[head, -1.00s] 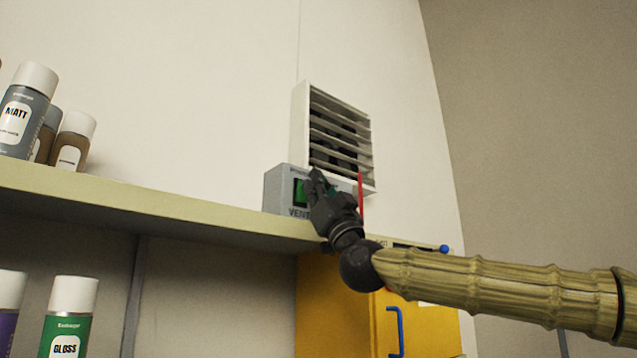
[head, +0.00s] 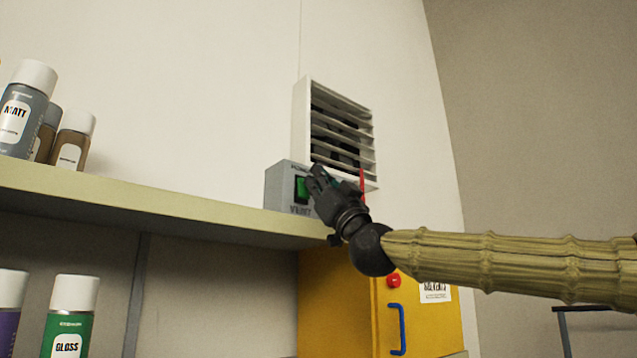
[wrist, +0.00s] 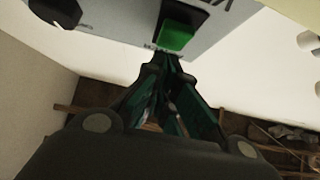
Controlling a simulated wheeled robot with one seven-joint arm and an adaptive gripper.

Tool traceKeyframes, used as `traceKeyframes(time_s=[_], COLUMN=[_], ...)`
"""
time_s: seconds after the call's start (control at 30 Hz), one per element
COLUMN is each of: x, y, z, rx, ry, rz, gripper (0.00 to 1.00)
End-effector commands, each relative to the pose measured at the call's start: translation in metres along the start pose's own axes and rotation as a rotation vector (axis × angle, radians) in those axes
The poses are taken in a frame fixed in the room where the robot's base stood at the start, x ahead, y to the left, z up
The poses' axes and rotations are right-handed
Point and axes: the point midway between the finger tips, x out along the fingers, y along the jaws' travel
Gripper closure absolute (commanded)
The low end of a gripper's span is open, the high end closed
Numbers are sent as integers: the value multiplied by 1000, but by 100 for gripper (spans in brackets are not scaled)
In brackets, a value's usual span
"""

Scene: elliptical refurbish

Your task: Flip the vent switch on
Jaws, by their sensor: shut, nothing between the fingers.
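The vent switch is a green rocker (head: 302,190) in a black surround on a grey box with VENT lettering, set on the shelf below the wall vent. In the wrist view the green rocker (wrist: 178,36) is just beyond my fingertips. My gripper (head: 318,172) is shut and empty, its tips in front of the box and close beside the rocker. In the wrist view my gripper (wrist: 172,60) has its fingertips together at the rocker's near edge. I cannot tell whether they touch it. My gripper hides the right part of the box.
A white louvred vent (head: 340,135) is on the wall above. The shelf (head: 150,210) carries spray cans (head: 25,110) at the left. A yellow cabinet (head: 340,310) with a blue handle stands below. A black knob (wrist: 55,12) shows on the box in the wrist view.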

Motion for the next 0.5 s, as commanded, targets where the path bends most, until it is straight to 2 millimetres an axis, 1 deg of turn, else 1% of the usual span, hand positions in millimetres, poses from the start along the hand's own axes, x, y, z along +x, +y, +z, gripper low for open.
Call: traceKeyframes(time_s=[0.2, 0.27, 0.5], x=[-16, -30, -74], y=[-3, -2, 0], z=[-24, -22, -34], rx=[4, 5, 1], ry=[5, 3, 3], rz=[-8, -8, -5], gripper=[100, 100, 100])
